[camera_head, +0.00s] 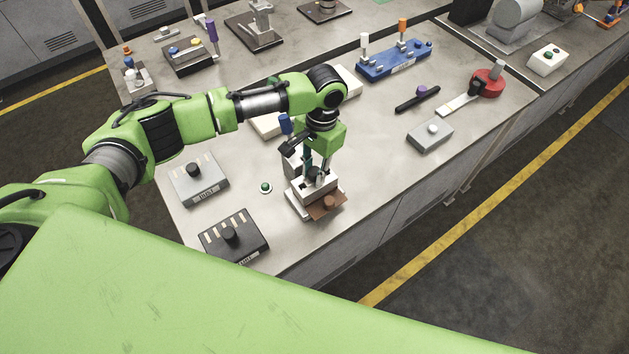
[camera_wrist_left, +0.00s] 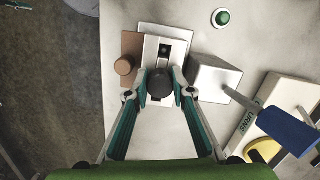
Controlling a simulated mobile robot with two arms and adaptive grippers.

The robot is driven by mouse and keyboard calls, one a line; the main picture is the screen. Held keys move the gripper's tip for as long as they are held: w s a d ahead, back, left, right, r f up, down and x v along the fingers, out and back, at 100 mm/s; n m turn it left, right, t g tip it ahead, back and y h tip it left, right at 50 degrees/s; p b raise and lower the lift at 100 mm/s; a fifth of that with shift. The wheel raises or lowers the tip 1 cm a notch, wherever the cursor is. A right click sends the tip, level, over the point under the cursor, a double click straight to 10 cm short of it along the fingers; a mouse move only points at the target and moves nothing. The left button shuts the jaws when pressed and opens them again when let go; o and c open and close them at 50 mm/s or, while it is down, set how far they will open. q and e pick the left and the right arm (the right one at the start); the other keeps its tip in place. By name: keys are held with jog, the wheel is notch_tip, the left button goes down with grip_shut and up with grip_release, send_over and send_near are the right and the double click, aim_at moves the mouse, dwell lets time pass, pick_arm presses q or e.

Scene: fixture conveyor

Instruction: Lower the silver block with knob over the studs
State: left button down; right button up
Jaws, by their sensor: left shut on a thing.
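My left gripper (camera_head: 317,171) points down over the near edge of the table, its fingers closed on a black knob (camera_wrist_left: 160,84). The knob belongs to a silver block (camera_head: 319,187), which also shows in the left wrist view (camera_wrist_left: 151,48) with a dark slot in its top. The block is over a pale base (camera_head: 309,209), roughly level; I cannot tell if they touch. A brown plate with a brown knob (camera_wrist_left: 124,66) sits beside it. No studs can be made out; the block and fingers hide what is beneath. My right gripper is not in view.
A grey box with slots (camera_head: 198,184) and a dark one (camera_head: 234,238) stand to the left, with a green button (camera_head: 266,187) between. A pale block with a blue-handled lever (camera_wrist_left: 288,130) is close by.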

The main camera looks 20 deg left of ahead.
pick_arm(q)
jog(key=shift+s+f, duration=0.1)
jog(key=shift+f, duration=0.25)
dwell(0.5)
jog(key=c, duration=1.7)
grip_release()
jog(key=r, duration=0.4)
jog(key=w+r, duration=0.1)
jog(key=r, duration=0.7)
jog(key=shift+w+d, duration=0.3)
jog(key=shift+f, duration=0.1)
